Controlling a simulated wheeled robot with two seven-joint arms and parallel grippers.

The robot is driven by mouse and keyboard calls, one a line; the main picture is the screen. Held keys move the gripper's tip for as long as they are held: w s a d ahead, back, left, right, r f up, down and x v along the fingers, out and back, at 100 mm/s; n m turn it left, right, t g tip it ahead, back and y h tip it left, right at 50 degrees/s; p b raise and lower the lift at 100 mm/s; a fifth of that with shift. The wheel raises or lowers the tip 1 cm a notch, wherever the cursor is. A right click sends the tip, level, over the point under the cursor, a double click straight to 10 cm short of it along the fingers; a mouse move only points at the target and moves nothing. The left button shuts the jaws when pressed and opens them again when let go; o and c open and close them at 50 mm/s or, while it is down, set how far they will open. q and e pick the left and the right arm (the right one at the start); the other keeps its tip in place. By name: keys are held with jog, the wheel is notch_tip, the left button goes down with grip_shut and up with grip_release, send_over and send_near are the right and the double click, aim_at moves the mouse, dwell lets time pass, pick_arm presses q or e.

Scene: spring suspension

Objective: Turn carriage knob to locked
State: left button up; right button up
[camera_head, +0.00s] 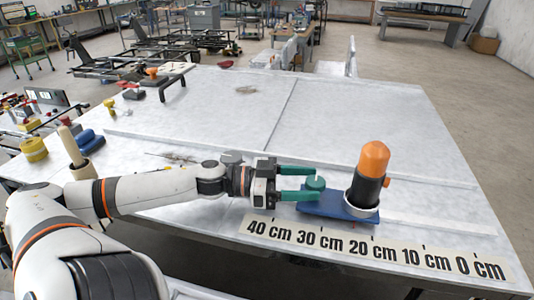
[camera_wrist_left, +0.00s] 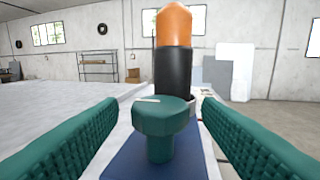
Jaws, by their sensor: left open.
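The carriage knob is green, with a pale line on its top, and stands on the blue carriage (camera_head: 340,206). In the head view the knob (camera_head: 316,183) sits by my left fingertips. In the left wrist view the knob (camera_wrist_left: 161,117) stands between the two green fingers, with a gap on each side. My left gripper (camera_head: 298,183) is open and holds nothing. On the carriage, a black cylinder with an orange top (camera_head: 373,160) stands upright in a pale ring, just beyond the knob. My right gripper is not in view.
A ruler strip (camera_head: 380,251) marked 40 cm to 0 cm lies along the table's front edge. A wooden-handled tool (camera_head: 72,147), blue item (camera_head: 89,142) and yellow roll (camera_head: 34,149) are at the left. The middle of the white table (camera_head: 330,120) is mostly clear.

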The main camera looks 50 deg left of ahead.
pick_arm(q)
jog(key=v, duration=0.8)
jog(key=shift+d, duration=0.1)
dwell(0.3)
